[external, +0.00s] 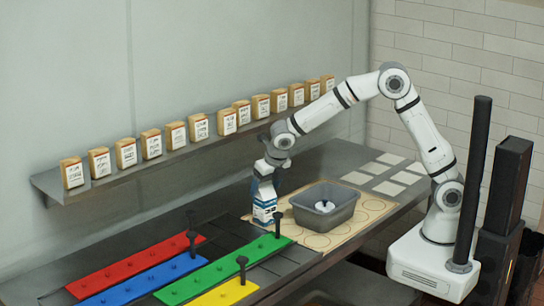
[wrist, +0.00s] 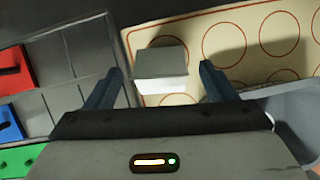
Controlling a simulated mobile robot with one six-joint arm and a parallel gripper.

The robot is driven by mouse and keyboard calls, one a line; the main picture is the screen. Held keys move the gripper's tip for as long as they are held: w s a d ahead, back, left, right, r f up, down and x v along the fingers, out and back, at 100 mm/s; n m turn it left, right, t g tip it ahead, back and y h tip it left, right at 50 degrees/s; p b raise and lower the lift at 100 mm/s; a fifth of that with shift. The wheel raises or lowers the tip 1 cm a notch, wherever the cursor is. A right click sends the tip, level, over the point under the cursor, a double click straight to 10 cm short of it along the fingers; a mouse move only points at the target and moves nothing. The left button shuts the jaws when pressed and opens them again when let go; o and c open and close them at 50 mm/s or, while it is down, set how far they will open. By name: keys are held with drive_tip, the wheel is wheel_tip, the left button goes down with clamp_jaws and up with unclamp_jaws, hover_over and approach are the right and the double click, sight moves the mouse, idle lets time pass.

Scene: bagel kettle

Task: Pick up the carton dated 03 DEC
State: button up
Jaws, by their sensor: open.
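A white and blue carton (external: 264,209) stands upright at the left end of the tan mat with circles. Its printed date is too small to read. My gripper (external: 265,182) points down at the top of this carton. In the wrist view my gripper (wrist: 160,70) is open, with the grey top of the carton (wrist: 161,63) between and slightly beyond its two fingers. A gap shows on each side, and the jaws are not closed on it. No other carton of this kind is clearly seen.
A grey tub (external: 324,211) with a white item inside stands just right of the carton. Red (external: 128,267), blue, green and yellow strips with black knobs lie at left. Several labelled tan packages line the wall shelf (external: 110,179). Pale squares (external: 390,188) lie at the back right.

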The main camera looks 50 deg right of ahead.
drive_tip(key=x, duration=0.3)
drive_tip(key=shift+w, duration=0.15)
clamp_jaws()
idle(0.7)
